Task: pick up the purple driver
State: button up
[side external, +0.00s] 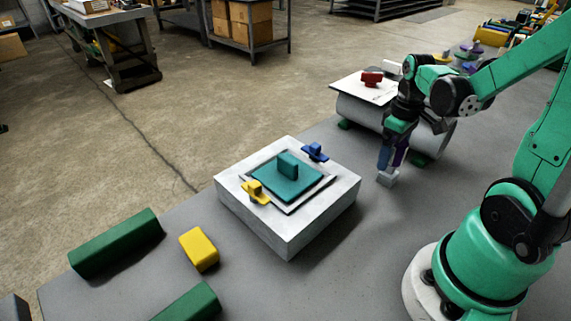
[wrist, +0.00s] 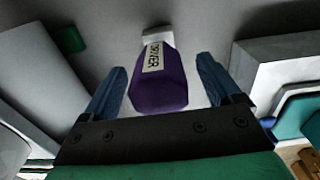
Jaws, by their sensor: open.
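In the side external view my gripper (side external: 390,160) points down at the bench. A strip of the purple driver (side external: 401,156) shows beside the blue finger, and its pale end (side external: 387,179) shows below. The rest is hidden by the fingers.
The grey bench (side external: 345,250) is clear in front.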

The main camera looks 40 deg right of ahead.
jog(key=shift+f, duration=0.2)
grip_shut()
jog(key=shift+r, duration=0.1)
notch_tip(320, 180, up, 20)
dwell(0.9)
